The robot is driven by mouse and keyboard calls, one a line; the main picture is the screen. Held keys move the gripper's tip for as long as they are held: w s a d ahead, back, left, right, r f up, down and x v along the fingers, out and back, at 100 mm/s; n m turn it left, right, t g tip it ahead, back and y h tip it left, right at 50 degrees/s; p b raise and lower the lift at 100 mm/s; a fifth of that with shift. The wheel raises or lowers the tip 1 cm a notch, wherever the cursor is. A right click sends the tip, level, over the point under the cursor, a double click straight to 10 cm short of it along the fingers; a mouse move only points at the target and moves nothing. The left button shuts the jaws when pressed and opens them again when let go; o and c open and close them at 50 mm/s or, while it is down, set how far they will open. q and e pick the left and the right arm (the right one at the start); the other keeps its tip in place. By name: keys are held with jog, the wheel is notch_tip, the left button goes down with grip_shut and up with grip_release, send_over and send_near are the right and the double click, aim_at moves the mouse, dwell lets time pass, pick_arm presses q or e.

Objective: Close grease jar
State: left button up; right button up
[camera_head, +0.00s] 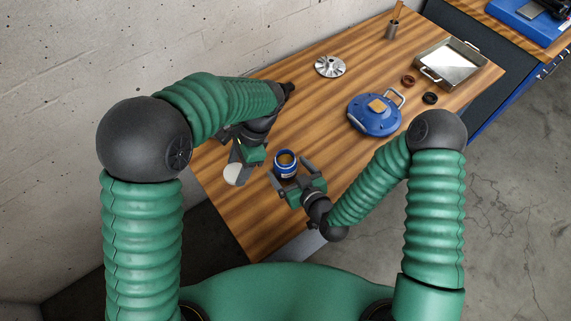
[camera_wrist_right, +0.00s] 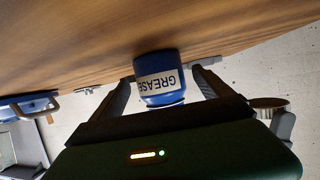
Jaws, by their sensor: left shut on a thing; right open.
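The blue grease jar (camera_head: 285,169) stands upright on the wooden table, uncovered, with amber contents showing. Its "GREASE" label shows on the jar in the right wrist view (camera_wrist_right: 160,84). My right gripper (camera_head: 290,171) is open, with one finger on each side of the jar. In the right wrist view (camera_wrist_right: 163,82), gaps show between the jar and both fingers. My left gripper (camera_head: 236,165) is shut on a pale round lid (camera_head: 232,175), to the left of the jar and apart from it. The lid's edge also shows in the right wrist view (camera_wrist_right: 270,102).
The table between rotor and jar is clear.

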jog(key=x, duration=0.3)
jog(key=shift+s, duration=0.1)
jog(key=shift+r, duration=0.1)
jog(key=c, duration=1.8)
